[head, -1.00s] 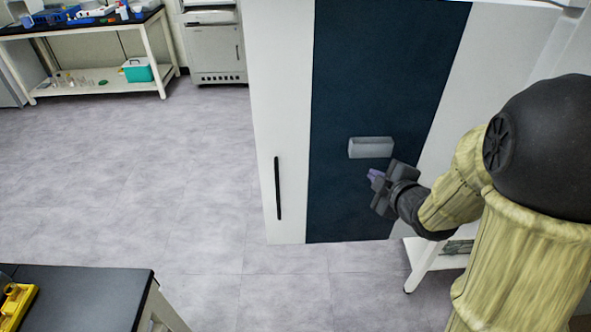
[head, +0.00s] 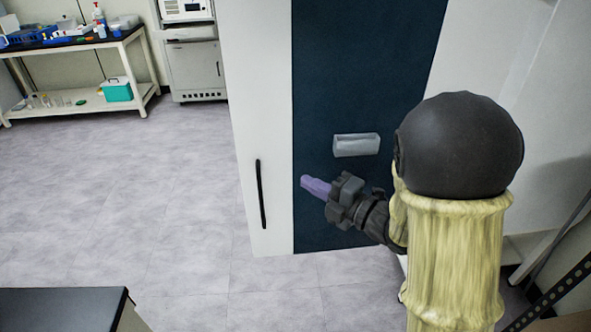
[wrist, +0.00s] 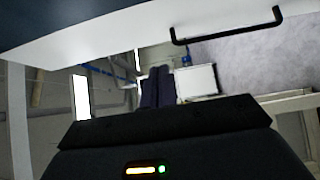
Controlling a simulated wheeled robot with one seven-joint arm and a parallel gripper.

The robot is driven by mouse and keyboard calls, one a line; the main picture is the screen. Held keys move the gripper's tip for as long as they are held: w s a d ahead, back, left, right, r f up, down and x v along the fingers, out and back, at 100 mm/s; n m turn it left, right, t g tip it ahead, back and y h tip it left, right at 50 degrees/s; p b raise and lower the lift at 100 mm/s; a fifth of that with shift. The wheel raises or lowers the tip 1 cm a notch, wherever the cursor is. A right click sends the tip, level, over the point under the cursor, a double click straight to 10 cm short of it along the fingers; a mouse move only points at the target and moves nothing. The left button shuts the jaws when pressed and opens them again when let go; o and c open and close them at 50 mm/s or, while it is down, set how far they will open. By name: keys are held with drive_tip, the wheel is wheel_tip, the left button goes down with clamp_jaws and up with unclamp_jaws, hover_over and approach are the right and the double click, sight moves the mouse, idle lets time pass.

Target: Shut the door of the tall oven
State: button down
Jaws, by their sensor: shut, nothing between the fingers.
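The tall oven's door (head: 262,110) is a tall white and dark blue panel in the middle of the head view. A long black bar handle (head: 261,194) runs upright near its left edge, and a grey block (head: 356,145) sits on the blue part. I cannot tell how far the door stands open. My gripper (head: 306,186) is shut and empty in front of the lower blue part, its purple fingers pointing left, right of the bar handle. In the wrist view, the shut fingers (wrist: 158,86) are below the door panel (wrist: 110,38), and the black handle (wrist: 232,32) is at upper right.
A dark-topped bench (head: 60,308) is at the near left. A lab table (head: 75,45) with a teal box (head: 117,90) and a grey cabinet unit (head: 194,68) stand at the back left. The floor (head: 120,190) left of the door is clear.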

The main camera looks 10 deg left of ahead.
drive_tip(key=p, duration=0.2)
approach(266, 151)
drive_tip(key=s+a, duration=0.1)
drive_tip(key=a, duration=0.4)
drive_tip(key=w, duration=0.2)
drive_tip(key=shift+w, duration=0.3)
drive_tip(key=shift+w+a, duration=0.15)
drive_tip(key=shift+w, duration=0.5)
drive_tip(key=shift+w, duration=0.1)
